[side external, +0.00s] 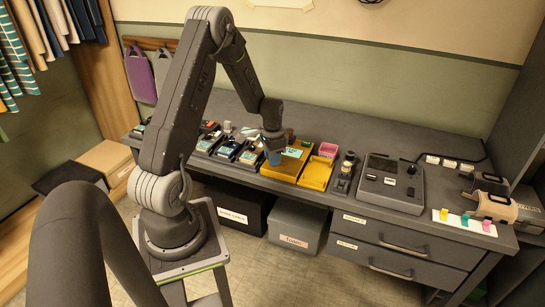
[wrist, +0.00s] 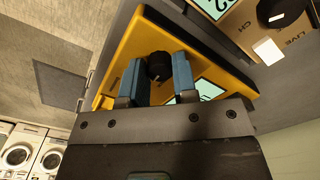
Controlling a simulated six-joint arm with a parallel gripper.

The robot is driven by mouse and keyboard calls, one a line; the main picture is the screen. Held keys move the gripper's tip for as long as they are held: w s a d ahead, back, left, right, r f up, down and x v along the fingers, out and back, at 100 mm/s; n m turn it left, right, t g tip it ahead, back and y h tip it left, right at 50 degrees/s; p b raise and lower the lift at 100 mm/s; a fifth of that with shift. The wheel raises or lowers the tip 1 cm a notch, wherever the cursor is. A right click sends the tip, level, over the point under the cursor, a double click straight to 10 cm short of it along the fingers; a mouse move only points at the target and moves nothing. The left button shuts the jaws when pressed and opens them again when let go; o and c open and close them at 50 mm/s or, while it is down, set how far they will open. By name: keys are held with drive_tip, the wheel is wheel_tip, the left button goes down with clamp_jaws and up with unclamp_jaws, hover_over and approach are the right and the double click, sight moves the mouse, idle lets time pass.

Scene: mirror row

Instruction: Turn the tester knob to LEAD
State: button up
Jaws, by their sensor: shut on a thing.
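The yellow tester (wrist: 128,42) fills the middle of the wrist view. Its black knob (wrist: 158,64) sits between the two blue fingers of my gripper (wrist: 157,72), which is shut on it. A pale green screen (wrist: 209,90) on the tester shows partly beside the right finger. In the side view the yellow tester (side external: 283,170) stands on the bench, with my gripper (side external: 274,158) down at it and covering the knob. I cannot read any LEAD mark or the knob's pointer; the fingers and wrist hide part of the tester's face.
A tan panel with a black knob (wrist: 271,12) and a screen is close beside the tester in the wrist view. On the bench, several small devices (side external: 228,149) stand left of it. A yellow tray (side external: 317,174) and a grey console (side external: 393,184) stand to its right.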

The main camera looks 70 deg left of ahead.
drive_tip(key=o, duration=0.9)
drive_tip(key=shift+r, duration=0.1)
wheel_tip(320, 180, up, 14)
drive_tip(key=shift+f, duration=0.2)
drive_tip(key=shift+d+r, duration=0.1)
